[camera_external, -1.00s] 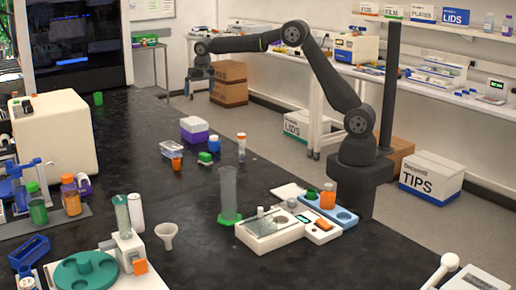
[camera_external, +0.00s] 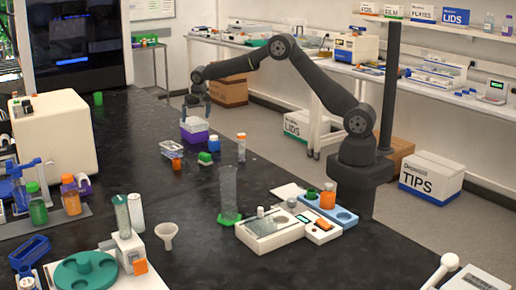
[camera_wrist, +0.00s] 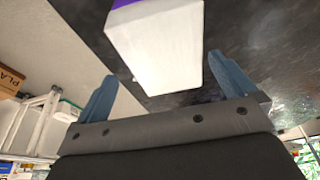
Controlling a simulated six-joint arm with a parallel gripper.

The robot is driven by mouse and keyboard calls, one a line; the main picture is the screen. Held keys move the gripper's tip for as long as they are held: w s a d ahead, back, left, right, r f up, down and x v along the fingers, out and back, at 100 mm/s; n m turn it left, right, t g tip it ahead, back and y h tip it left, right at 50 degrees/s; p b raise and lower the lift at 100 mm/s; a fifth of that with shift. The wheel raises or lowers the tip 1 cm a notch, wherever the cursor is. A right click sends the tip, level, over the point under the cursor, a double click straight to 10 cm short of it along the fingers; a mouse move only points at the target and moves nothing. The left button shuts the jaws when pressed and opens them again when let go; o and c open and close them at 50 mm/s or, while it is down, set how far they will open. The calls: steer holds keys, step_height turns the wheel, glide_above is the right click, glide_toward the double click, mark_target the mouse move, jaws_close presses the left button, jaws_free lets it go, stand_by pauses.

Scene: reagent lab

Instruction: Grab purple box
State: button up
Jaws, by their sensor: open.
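The purple box (camera_external: 195,138) stands on the black table, with a white upper part or lid (camera_external: 194,125) on top. My gripper (camera_external: 196,105) is open and points down just above the white top in the external view. In the wrist view, the white part (camera_wrist: 158,48) lies beyond and between the two blue-grey fingers of my gripper (camera_wrist: 165,85), with a sliver of the purple box (camera_wrist: 124,3) at the top edge. The fingers look apart from the box. Its exact gap below the fingertips is hard to tell.
Close to the box are a clear container (camera_external: 171,149), a green-topped item (camera_external: 205,158), a blue-capped bottle (camera_external: 214,143) and an orange-capped tube (camera_external: 242,147). A large cream machine (camera_external: 55,137) stands at left. The table behind the box is mostly clear.

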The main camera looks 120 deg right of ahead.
mark_target(195, 120)
steer(key=x, duration=0.3)
steer(key=shift+d+f, duration=0.15)
steer(key=shift+f, duration=0.15)
steer(key=c, duration=0.8)
steer(key=shift+r, duration=0.1)
